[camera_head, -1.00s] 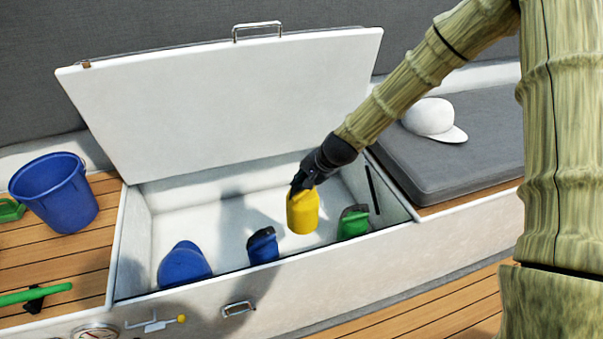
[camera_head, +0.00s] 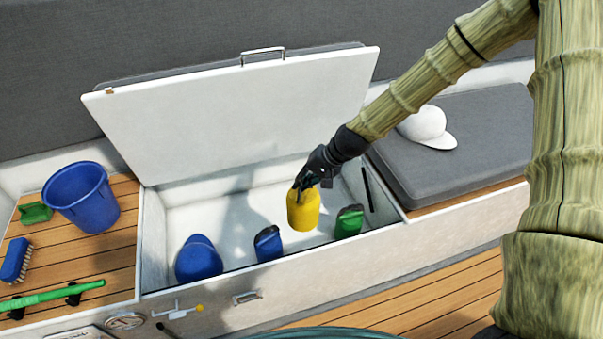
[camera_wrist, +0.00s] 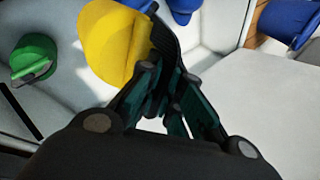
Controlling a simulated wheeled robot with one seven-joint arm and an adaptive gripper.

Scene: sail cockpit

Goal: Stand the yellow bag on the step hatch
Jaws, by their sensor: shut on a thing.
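The yellow bag (camera_head: 303,212) hangs from my gripper (camera_head: 306,182) over the open locker (camera_head: 225,210). My gripper is shut on a dark part at the bag's top. In the wrist view the yellow bag (camera_wrist: 112,40) shows beyond the fingers of my gripper (camera_wrist: 165,95), with a black strap or handle beside it. From the head view I cannot tell how far the bag is above the locker floor. I cannot pick out the step hatch with certainty.
The locker lid (camera_head: 235,110) stands raised behind. Two blue things (camera_head: 198,260) (camera_head: 268,243) and a green one (camera_head: 348,221) stand along the locker's front. A blue bucket (camera_head: 82,197), a brush (camera_head: 16,261) and a green handle (camera_head: 50,295) lie left. A white cap (camera_head: 425,126) rests on the cushion (camera_head: 465,145).

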